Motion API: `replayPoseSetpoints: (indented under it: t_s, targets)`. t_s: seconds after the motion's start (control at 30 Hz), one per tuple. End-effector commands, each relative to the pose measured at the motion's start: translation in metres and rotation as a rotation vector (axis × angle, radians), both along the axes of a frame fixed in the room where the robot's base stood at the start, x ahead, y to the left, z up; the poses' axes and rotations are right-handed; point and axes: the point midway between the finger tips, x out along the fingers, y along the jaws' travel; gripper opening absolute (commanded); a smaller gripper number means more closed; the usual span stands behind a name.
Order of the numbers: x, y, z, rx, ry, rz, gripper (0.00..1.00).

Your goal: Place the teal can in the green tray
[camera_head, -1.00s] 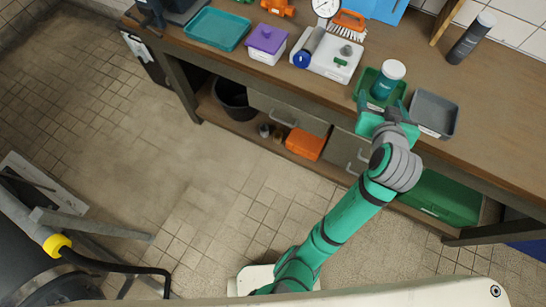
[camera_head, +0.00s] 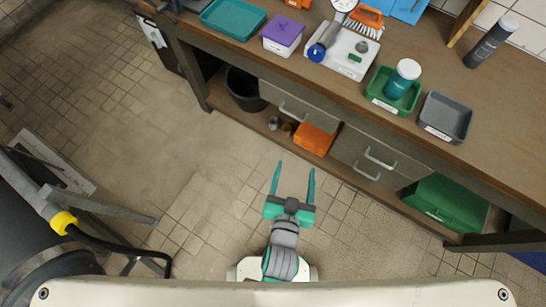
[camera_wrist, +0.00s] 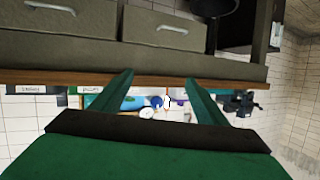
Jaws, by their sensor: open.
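The teal can (camera_head: 402,79) with a white lid stands in the green tray (camera_head: 378,98) on the workbench, at the right in the head view. It looks tilted slightly in that view, but I cannot tell whether it truly leans. My gripper (camera_head: 293,168) is open and empty, well away from the can, over the floor in front of the bench. In the wrist view my gripper's two green fingers (camera_wrist: 158,84) are spread apart with nothing held between them.
A grey tray (camera_head: 446,117) sits right of the green tray. A white board (camera_head: 345,53) with tools and a purple-lidded box (camera_head: 282,35) stand to the left. Drawers with handles (camera_head: 380,157) and an orange box (camera_head: 313,139) are below the bench top. The floor in front is clear.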

Motion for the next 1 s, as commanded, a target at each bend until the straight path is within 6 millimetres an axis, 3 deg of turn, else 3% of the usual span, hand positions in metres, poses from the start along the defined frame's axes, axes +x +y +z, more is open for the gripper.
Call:
replayPoseSetpoints:
  t_s: [0.03, 0.2, 0.43, 0.6, 1.0]
  targets:
    - [-0.017, 0.011, -0.003, -0.006, 0.004, 0.022, 0.67]
    - [-0.067, 0.036, 0.004, -0.041, -0.024, 0.094, 0.67]
    - [-0.118, 0.057, 0.022, -0.071, -0.062, 0.184, 0.67]
    - [-0.132, 0.063, 0.03, -0.08, -0.079, 0.214, 0.67]
    - [-0.133, 0.063, 0.031, -0.08, -0.081, 0.216, 0.67]
